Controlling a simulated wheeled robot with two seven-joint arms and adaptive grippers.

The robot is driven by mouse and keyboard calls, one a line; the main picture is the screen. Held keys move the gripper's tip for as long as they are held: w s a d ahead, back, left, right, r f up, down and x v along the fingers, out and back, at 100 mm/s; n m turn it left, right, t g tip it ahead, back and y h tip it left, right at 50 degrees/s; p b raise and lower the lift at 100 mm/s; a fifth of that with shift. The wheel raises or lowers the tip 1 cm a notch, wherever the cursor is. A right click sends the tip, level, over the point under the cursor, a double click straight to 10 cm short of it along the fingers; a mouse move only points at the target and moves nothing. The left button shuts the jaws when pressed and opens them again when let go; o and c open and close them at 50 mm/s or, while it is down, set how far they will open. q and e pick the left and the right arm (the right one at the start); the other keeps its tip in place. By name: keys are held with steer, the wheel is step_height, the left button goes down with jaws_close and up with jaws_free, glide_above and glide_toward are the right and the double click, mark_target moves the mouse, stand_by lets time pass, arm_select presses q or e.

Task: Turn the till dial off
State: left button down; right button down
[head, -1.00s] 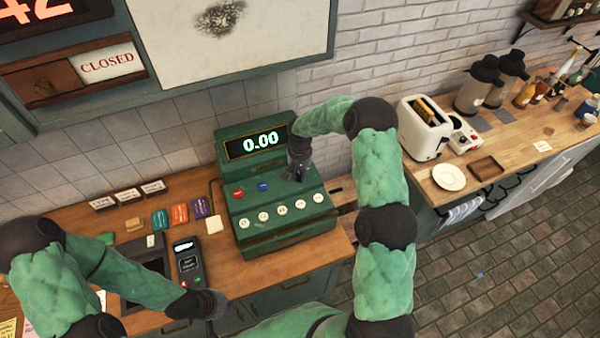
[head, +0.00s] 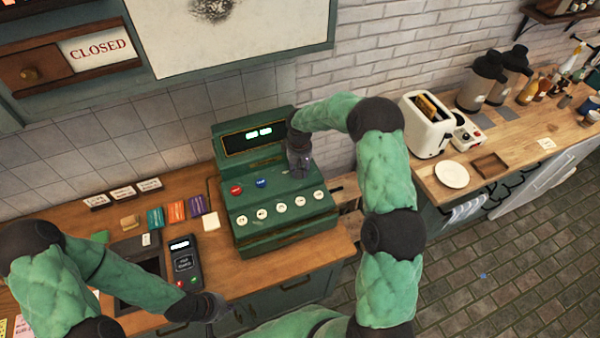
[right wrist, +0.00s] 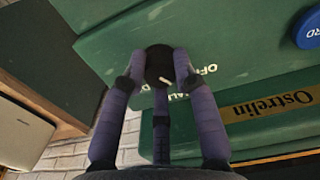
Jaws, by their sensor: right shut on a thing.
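The green till (head: 283,215) stands on the wooden counter. Its display (head: 258,136) shows short bright marks, too small to read. The till dial (right wrist: 160,62) is a round black knob on the till's green face in the right wrist view. Its white mark points down and right, toward the lettering beside it, which includes "OFF". My right gripper (right wrist: 159,75) is shut on the dial, with its fingers on either side. In the head view my right gripper (head: 299,165) covers the dial. My left gripper (head: 213,306) is low over the counter's front edge, away from the till; its fingers are unclear.
A card reader (head: 184,262) and several coloured packets (head: 176,211) are left of the till. Red (head: 236,190) and blue (head: 261,183) buttons and a row of white keys are on the till. A toaster (head: 428,124) stands on the right-hand counter (head: 440,195).

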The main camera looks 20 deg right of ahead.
steer(key=shift+w+r+n+b, duration=0.15)
steer(key=shift+w+n+b, duration=0.1)
steer(key=shift+n, duration=0.6)
steer(key=shift+w+r+n+b, duration=0.15)
steer(key=shift+n+b, duration=0.1)
steer(key=shift+n, duration=0.6)
steer(key=c, duration=1)
jaws_free()
steer(key=shift+a, duration=0.1)
steer(key=shift+a+f, duration=0.1)
steer(key=shift+f, duration=0.1)
steer(key=shift+s, duration=0.1)
steer(key=shift+r, duration=0.25)
step_height(320, 180, up, 12)
steer(key=shift+f, duration=0.2)
steer(key=shift+f, duration=0.1)
